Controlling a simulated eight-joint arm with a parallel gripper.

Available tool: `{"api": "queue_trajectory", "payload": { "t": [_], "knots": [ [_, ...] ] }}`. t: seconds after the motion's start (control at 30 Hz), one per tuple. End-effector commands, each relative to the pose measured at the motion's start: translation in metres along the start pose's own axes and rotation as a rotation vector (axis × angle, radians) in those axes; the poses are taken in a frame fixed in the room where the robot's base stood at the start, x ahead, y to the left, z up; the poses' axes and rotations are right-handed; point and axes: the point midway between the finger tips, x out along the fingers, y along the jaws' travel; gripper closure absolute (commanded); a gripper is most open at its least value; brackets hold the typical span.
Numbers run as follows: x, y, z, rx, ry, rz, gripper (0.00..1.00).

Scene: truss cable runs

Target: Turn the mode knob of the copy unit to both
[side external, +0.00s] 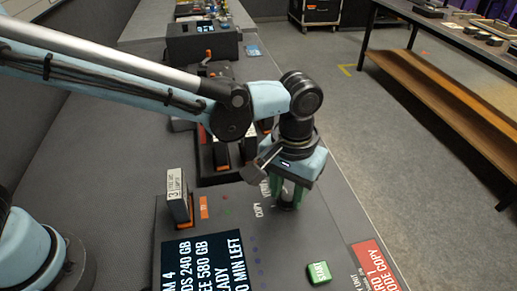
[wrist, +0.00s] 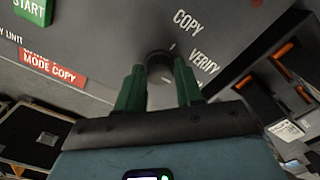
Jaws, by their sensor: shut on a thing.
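The copy unit (side external: 290,240) is a grey panel at the lower middle of the side view. It also shows in the wrist view (wrist: 110,35). Its round dark mode knob (wrist: 159,66) sits between my two green fingers. COPY and VERIFY labels are printed around it in the wrist view; I cannot see a label for both. My gripper (wrist: 158,84) is shut on the knob, one finger on each side. In the side view my gripper (side external: 287,197) points down at the panel, and the fingers mostly hide the knob. The knob's pointer direction is not clear.
A dark slotted unit with orange parts (wrist: 282,90) stands close beside the knob. Another table (side external: 440,45) stands across the floor.

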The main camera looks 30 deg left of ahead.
Motion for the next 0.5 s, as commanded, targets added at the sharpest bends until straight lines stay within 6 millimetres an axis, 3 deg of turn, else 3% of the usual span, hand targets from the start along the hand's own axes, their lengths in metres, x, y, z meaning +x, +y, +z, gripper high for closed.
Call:
{"api": "queue_trajectory", "payload": {
  "t": [0.13, 0.17, 0.3, 0.5],
  "knots": [
    [-0.0001, -0.0001, 0.0003, 0.002, -0.001, -0.001, 0.94],
    [-0.0001, -0.0001, 0.0003, 0.002, -0.001, -0.001, 0.61],
    [0.0, 0.0, 0.0002, 0.001, 0.0, -0.001, 0.39],
    [0.0, 0.0, 0.0001, 0.0, 0.0, 0.0, 0.38]
  ]
}}
